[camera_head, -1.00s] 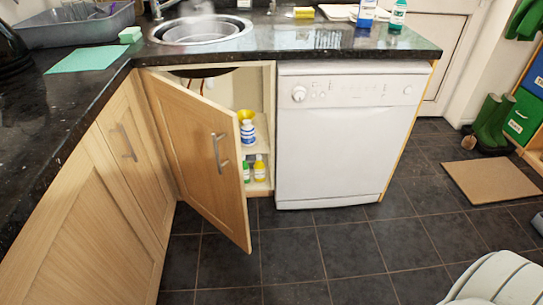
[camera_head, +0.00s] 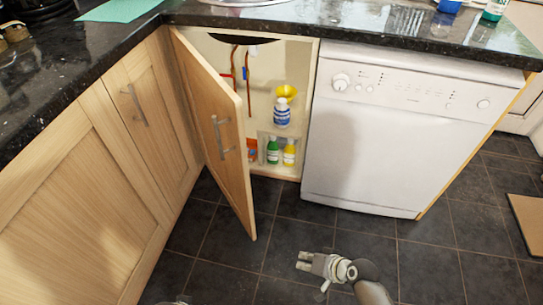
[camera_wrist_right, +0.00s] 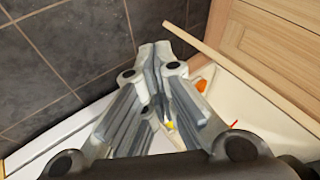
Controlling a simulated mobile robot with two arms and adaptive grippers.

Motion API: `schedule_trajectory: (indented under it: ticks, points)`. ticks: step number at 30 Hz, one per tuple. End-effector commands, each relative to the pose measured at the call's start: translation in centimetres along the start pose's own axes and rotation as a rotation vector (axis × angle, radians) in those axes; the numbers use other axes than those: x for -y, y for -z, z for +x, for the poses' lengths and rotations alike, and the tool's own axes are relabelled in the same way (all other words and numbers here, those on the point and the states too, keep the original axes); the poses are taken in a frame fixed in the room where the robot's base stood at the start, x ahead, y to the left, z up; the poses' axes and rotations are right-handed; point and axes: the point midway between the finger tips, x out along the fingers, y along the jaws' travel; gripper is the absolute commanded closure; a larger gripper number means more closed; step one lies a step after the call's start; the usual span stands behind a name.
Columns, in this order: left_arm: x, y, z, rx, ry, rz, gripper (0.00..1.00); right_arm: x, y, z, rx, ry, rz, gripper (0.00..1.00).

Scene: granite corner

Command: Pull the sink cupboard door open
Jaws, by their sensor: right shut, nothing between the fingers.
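My right gripper (camera_head: 303,260) is shut and empty, low over the floor in front of the cupboard and apart from the door in the head view. In the right wrist view its fingers (camera_wrist_right: 158,52) are together, and a pale wooden door edge (camera_wrist_right: 235,70) runs diagonally past them. A small grey piece at the bottom edge may be my left gripper; its jaws cannot be made out.
Inside the cupboard are a blue-and-white bottle (camera_head: 282,112), a green bottle (camera_head: 272,151), a yellow bottle (camera_head: 289,152) and pipes. A white dishwasher (camera_head: 380,130) stands to the right. Closed wooden cupboards (camera_head: 75,190) line the left. Dark floor tiles (camera_head: 420,265) are clear.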

Motion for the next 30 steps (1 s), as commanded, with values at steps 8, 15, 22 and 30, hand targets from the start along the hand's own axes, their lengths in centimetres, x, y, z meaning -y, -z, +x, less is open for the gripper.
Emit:
schedule_trajectory:
  ticks: [8,15,22,30]
  points:
    - [0.2,1.9,-3.8,-0.028,0.004,-0.004,0.60,8.8,10.7,-2.9,-0.173,0.396,0.278,1.00]
    - [0.4,2.7,-7.1,-0.044,0.007,-0.007,0.60,14.5,18.0,-8.3,-0.258,0.720,0.463,1.00]
    - [0.5,2.9,-8.3,-0.047,0.008,-0.008,0.60,16.3,20.4,-10.6,-0.277,0.839,0.524,1.00]
    - [0.5,2.8,-8.1,-0.044,0.008,-0.007,0.60,18.8,22.1,-8.4,-0.276,0.844,0.525,1.00]
